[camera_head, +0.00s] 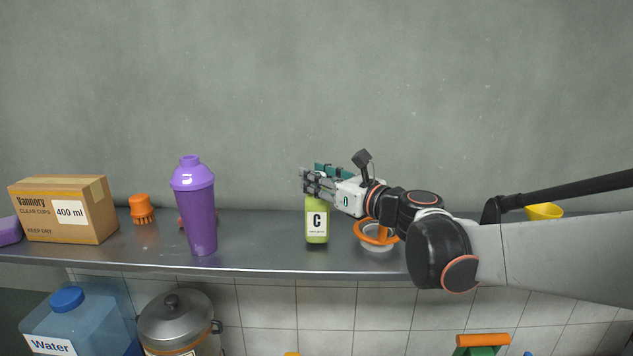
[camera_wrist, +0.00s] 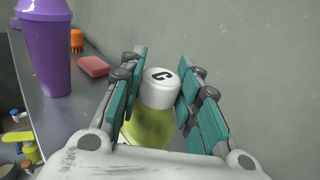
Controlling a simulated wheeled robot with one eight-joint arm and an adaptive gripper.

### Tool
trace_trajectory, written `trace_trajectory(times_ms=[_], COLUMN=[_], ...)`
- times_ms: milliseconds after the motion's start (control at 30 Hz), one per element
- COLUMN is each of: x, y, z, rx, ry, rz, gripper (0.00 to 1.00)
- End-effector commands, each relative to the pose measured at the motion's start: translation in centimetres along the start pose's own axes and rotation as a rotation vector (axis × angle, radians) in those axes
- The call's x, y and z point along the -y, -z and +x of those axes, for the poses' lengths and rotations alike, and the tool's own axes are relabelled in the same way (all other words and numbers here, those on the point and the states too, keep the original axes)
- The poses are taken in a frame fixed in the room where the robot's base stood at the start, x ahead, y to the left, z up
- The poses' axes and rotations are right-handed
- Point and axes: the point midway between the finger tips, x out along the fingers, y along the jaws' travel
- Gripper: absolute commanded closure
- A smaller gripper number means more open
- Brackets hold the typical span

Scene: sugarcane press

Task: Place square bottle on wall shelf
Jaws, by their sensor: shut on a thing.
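My gripper (camera_head: 312,184) reaches in from the right and is shut on the bottle's upper part. In the wrist view, the bottle's white cap (camera_wrist: 160,88), marked C, sits between the two teal-padded fingers, with the green body below. The fingers hide the cap in the head view. The shelf (camera_wrist: 82,118) also shows at the left of the wrist view.
A purple shaker (camera_head: 200,215) stands left of the bottle, with an orange brush (camera_head: 141,209) and a cardboard box (camera_head: 65,212) farther left. An orange-rimmed item (camera_head: 377,236) is close on the right. A yellow bowl (camera_head: 544,212) is far right. Shelf between shaker and bottle is clear.

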Motion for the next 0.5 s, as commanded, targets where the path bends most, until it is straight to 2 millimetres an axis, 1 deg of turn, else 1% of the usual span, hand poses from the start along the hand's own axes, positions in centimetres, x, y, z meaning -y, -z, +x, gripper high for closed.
trace_trajectory(times_ms=[100,467,500], x=[0.00,-0.01,-0.01], y=[0.88,1.28,1.25], z=[0.00,-0.01,-0.01], rx=[0.000,0.000,0.000], ry=[0.000,0.000,0.000], rz=[0.000,0.000,0.000], gripper=[1.00,1.00,0.63])
